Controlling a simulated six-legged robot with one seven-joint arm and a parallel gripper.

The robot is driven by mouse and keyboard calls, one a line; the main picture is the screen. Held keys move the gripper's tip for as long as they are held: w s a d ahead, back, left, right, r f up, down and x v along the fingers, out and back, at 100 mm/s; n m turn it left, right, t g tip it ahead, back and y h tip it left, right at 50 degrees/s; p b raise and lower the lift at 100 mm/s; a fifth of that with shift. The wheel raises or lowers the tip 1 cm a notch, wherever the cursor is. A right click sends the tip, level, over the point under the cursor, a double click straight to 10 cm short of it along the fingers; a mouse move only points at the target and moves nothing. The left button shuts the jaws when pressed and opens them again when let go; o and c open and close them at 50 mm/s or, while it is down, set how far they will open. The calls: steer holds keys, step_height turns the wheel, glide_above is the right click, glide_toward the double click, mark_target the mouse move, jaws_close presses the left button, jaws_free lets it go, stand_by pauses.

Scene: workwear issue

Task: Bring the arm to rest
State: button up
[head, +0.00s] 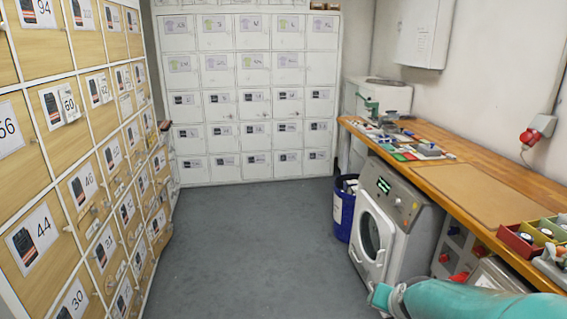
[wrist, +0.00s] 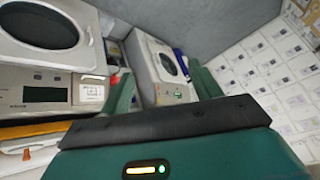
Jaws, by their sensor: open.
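My gripper (wrist: 162,76) shows in the wrist view with its two green fingers spread apart. Nothing is held between them. Behind the gap is a washing machine with a round dark door. My teal arm (head: 460,300) reaches into the lower right corner of the head view, in front of the bench side. In the head view I cannot make out the gripper's fingers.
A wooden workbench (head: 470,192) runs along the right, with a washing machine (head: 398,215) below and a blue bin (head: 342,222) beside it. Wooden lockers (head: 75,150) line the left, white lockers (head: 250,150) the back. The grey floor (head: 255,250) between is clear.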

steer(key=s+a+r+n, duration=0.2)
steer(key=s+a+r, duration=0.2)
steer(key=s, duration=0.4)
steer(key=s+a+r+n+g, duration=0.1)
steer(key=s+a+r+n, duration=0.2)
steer(key=s+r, duration=0.4)
steer(key=shift+s+a+r+g+y, duration=0.3)
steer(key=shift+s+a+y, duration=0.1)
steer(key=shift+a, duration=0.5)
steer(key=shift+w, duration=0.1)
